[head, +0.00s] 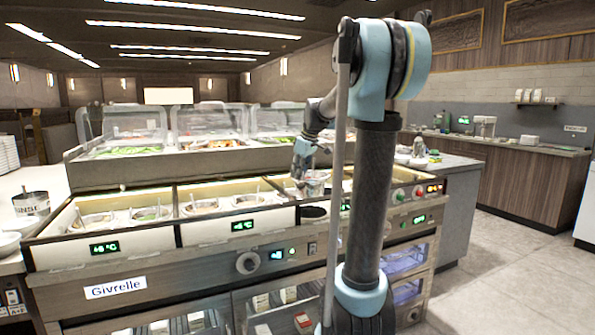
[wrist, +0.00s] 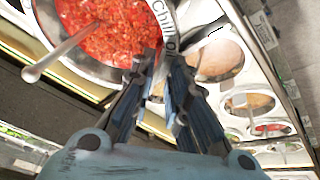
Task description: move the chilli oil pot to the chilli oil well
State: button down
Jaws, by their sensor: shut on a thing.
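The chilli oil pot (wrist: 98,35) is a steel pot of chunky red sauce with a spoon in it; part of its label "Chilli o…" shows on a white band at its rim in the wrist view. My gripper (wrist: 163,68) is shut on the pot's rim. In the head view my gripper (head: 301,172) holds the pot (head: 316,186) above the right part of the counter, partly behind my arm.
Other pots sit in the counter's wells, such as one at the left (head: 95,222) and one in the middle (head: 247,200). Clear covers (head: 208,120) stand behind the wells. Floor is free at the right.

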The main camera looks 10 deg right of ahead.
aim_at(299, 196)
jog(key=shift+f, duration=5.1)
jog(key=shift+s+a+f, duration=0.1)
jog(key=shift+f, duration=0.95)
jog(key=shift+s+a+f, duration=0.1)
jog(key=shift+f, duration=1.3)
